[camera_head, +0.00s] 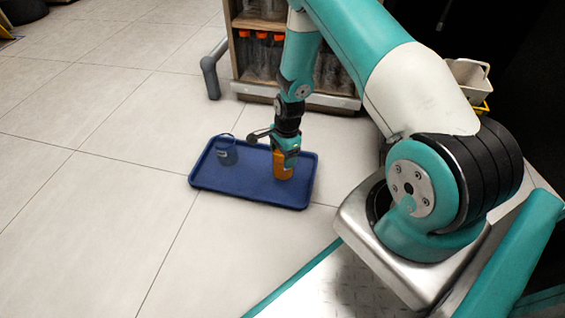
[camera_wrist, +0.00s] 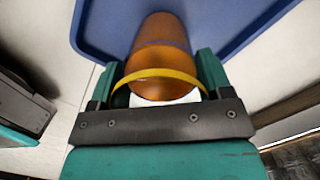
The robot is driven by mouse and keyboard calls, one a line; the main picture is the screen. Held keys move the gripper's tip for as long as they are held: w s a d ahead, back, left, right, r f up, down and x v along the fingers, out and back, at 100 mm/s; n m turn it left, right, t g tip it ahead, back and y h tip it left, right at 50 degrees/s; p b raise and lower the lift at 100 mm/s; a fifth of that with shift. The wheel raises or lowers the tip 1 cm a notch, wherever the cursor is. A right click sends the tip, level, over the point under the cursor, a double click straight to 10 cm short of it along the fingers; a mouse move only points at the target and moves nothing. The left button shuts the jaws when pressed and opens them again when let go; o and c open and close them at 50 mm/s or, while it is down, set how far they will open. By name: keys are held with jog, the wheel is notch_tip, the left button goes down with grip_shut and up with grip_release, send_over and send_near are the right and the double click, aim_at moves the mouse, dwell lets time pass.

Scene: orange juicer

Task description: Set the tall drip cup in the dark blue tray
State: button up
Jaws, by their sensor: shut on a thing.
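An orange cup, tall and see-through, is held upright by my gripper (camera_head: 285,147) over the right part of the dark blue tray (camera_head: 240,192). I take this orange cup (camera_head: 283,171) to be the tall drip cup. In the wrist view the cup (camera_wrist: 162,42) sits between the two teal fingers of my gripper (camera_wrist: 160,78), with a yellow rim nearest the camera. The tray (camera_wrist: 98,32) shows behind it. The fingers are shut on the cup. I cannot tell whether the cup's base touches the tray floor.
A blue see-through cup (camera_head: 227,152) stands in the tray's left part. The tray lies on pale floor tiles (camera_head: 100,190). A wooden shelf (camera_head: 262,12) with orange-capped bottles stands behind, with a grey bent tube (camera_head: 210,75) beside it. Open floor lies left of the tray.

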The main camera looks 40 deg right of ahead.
jog(key=shift+f+b, duration=0.45)
jog(key=shift+f, duration=0.9)
jog(key=o, duration=1.2)
jog(key=shift+c, duration=0.2)
jog(key=shift+r, duration=0.1)
notch_tip(320, 180, up, 12)
jog(key=d+p, duration=0.1)
jog(key=p, duration=0.8)
jog(key=s+a+r+n+y, duration=0.1)
jog(key=s+a+r+n, duration=0.1)
jog(key=a+r+n, duration=0.75)
jog(key=s+a+r+n+y, duration=0.1)
jog(key=a+r+n, duration=0.35)
jog(key=r, duration=0.95)
jog(key=s+a+r+n, duration=0.4)
jog(key=s+r+n, duration=0.2)
jog(key=s, duration=0.3)
jog(key=s+a+r+n, duration=0.5)
jog(key=s+r+n, duration=0.1)
jog(key=s, duration=0.4)
jog(key=shift+s+a+r+n+y, duration=0.2)
jog(key=shift+s+r+n+y, duration=0.15)
jog(key=shift+r, duration=0.2)
